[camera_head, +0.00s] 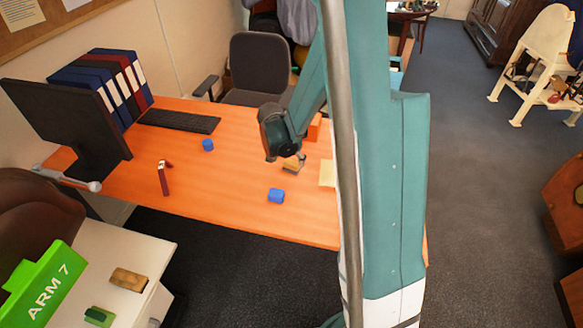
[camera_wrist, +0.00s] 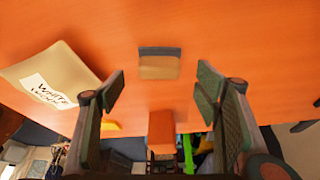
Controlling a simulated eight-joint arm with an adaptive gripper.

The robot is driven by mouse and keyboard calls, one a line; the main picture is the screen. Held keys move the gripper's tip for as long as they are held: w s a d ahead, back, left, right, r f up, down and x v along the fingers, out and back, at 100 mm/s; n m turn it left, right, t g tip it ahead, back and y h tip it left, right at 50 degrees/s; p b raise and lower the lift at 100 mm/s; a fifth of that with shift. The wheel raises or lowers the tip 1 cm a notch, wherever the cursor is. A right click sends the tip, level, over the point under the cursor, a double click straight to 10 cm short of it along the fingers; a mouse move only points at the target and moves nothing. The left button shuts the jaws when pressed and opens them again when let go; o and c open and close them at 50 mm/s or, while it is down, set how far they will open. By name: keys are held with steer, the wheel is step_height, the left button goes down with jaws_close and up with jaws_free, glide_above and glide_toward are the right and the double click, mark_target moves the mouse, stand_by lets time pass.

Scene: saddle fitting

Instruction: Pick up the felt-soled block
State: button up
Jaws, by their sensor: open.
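A small tan block with a dark grey layer along one side (camera_wrist: 160,65), which looks like the felt-soled block, lies on the orange desk in the wrist view. In the head view the tan block (camera_head: 291,168) is just below my gripper (camera_head: 300,159), partly hidden by it. In the wrist view my gripper (camera_wrist: 160,95) is open and empty. The block lies beyond the fingertips, roughly centred between them and apart from both.
A tan labelled packet (camera_wrist: 45,82) lies left of the block in the wrist view. An orange box (camera_wrist: 161,132) is also near. The desk's middle is mostly clear.

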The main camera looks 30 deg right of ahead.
mark_target(291, 162)
stand_by(0.3)
steer(key=shift+b+x, duration=0.7)
steer(key=shift+x, duration=1.85)
steer(key=c, duration=1)
